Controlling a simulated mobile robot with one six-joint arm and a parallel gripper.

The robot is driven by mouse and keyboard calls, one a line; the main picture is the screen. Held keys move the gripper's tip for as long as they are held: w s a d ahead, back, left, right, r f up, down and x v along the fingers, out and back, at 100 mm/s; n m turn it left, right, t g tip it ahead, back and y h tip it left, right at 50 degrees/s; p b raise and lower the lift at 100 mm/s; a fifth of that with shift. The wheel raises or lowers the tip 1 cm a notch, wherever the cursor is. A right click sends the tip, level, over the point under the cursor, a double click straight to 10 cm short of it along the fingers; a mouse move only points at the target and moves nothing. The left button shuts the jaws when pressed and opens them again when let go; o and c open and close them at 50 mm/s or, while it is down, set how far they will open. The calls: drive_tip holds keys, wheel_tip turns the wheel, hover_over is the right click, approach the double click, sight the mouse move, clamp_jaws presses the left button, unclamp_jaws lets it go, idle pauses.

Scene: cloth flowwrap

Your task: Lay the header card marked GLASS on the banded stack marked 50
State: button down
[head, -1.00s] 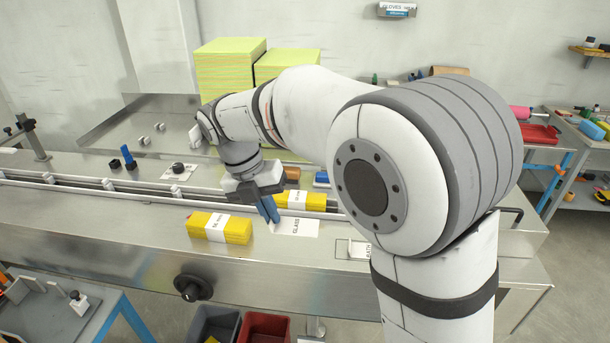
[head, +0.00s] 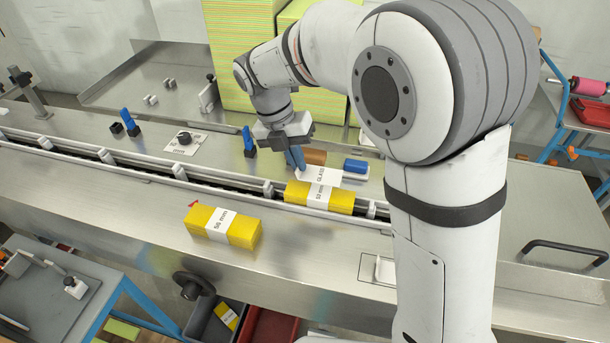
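The white header card marked GLASS (head: 323,176) is pinched at its left end by my gripper (head: 296,158), its blue fingers closed on it. The card overlaps the back of a yellow banded stack (head: 340,199) in the conveyor channel; I cannot tell whether it touches. That stack's white band ends in mm, but its digits are hard to read. A second yellow banded stack (head: 245,233) lies on the steel ledge in front, to the left; its band seems to read 50 mm. The fingertips partly hide the card's left end.
The conveyor rail (head: 130,172) runs between the two stacks. A brown block (head: 313,156) and a blue block (head: 355,166) stand just behind the card. A blue upright piece (head: 249,142) is left of my gripper.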

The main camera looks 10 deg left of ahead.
sight(302, 189)
drive_tip(key=shift+f, duration=0.85)
drive_tip(key=shift+s+f, duration=0.1)
drive_tip(key=shift+f, duration=1.75)
drive_tip(key=c, duration=2.1)
unclamp_jaws()
drive_tip(key=shift+f, duration=0.15)
drive_tip(key=shift+c, duration=0.2)
drive_tip(key=shift+o, duration=0.9)
